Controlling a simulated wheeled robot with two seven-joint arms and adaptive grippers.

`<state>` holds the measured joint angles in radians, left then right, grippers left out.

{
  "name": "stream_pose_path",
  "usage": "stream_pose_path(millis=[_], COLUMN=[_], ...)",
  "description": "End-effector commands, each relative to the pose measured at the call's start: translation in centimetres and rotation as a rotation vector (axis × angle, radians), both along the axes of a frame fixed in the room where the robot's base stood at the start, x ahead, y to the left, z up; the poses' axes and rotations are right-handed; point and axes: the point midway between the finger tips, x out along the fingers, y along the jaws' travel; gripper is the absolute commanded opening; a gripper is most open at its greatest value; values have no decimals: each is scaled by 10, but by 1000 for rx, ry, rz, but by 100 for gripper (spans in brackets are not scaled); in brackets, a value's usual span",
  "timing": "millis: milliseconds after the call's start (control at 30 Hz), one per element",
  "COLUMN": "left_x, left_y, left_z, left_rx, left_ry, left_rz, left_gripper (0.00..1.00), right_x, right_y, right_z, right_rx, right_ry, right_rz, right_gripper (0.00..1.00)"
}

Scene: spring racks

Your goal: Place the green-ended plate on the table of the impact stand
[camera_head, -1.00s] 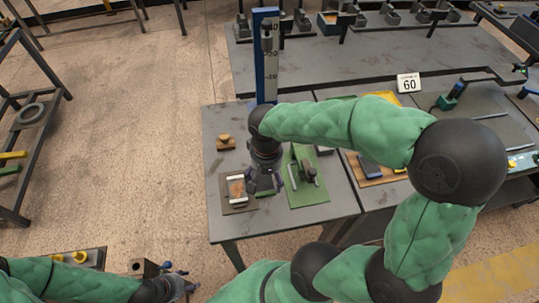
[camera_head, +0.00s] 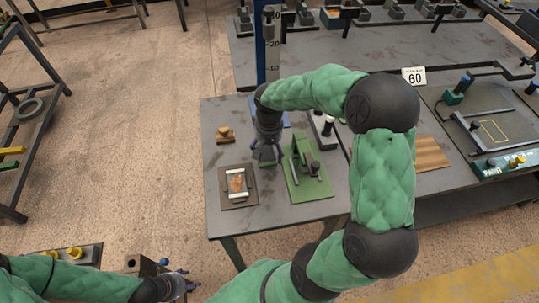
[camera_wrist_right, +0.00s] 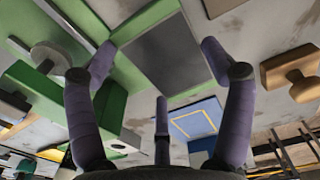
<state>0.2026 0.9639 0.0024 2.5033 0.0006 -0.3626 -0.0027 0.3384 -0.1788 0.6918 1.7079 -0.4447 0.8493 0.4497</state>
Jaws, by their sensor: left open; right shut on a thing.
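My right gripper (camera_head: 267,153) is over the near table, left of the green base. In the right wrist view a dark grey plate (camera_wrist_right: 168,55) with green at its end lies between the fingers, and the gripper is shut on it. The impact stand (camera_head: 271,45), a tall blue column with a number scale, rises behind the gripper. A blue surface with a yellow square outline (camera_wrist_right: 193,121) shows in the right wrist view. My left gripper (camera_head: 181,278) is open and empty at the lower left.
A green base (camera_head: 310,187) with a small fixture stands right of the gripper. A brown pad (camera_head: 238,201) bears a white-ended piece. A wooden knob block (camera_head: 225,135) is at the left. A "60" sign (camera_head: 414,77) and a grey tray (camera_head: 450,106) are farther right.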

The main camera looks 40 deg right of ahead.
Motion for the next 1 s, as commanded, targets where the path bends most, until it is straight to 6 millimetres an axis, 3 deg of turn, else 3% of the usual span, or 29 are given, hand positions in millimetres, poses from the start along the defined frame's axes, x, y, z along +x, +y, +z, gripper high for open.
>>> stream_pose_path(millis=[333, 767, 800, 833, 1000], left_x=[0, 0, 0, 0, 0], left_y=[0, 0, 0, 0, 0], left_z=[-12, -14, -14, -13, -13], left_rx=[0, 0, 0, 0, 0], left_ry=[0, 0, 0, 0, 0], left_rz=[0, 0, 0, 0, 0], left_gripper=[54, 54, 54, 54, 54], right_x=[5, 6, 5, 5, 5], right_y=[-5, -5, -5, -4, -4], right_z=[-36, -41, -42, -42, -41], right_rx=[0, -1, 0, 0, 0], right_ry=[-1, -3, 1, 1, 1], right_rz=[0, 0, 0, 0, 0], right_gripper=[23, 23, 90, 99, 100])
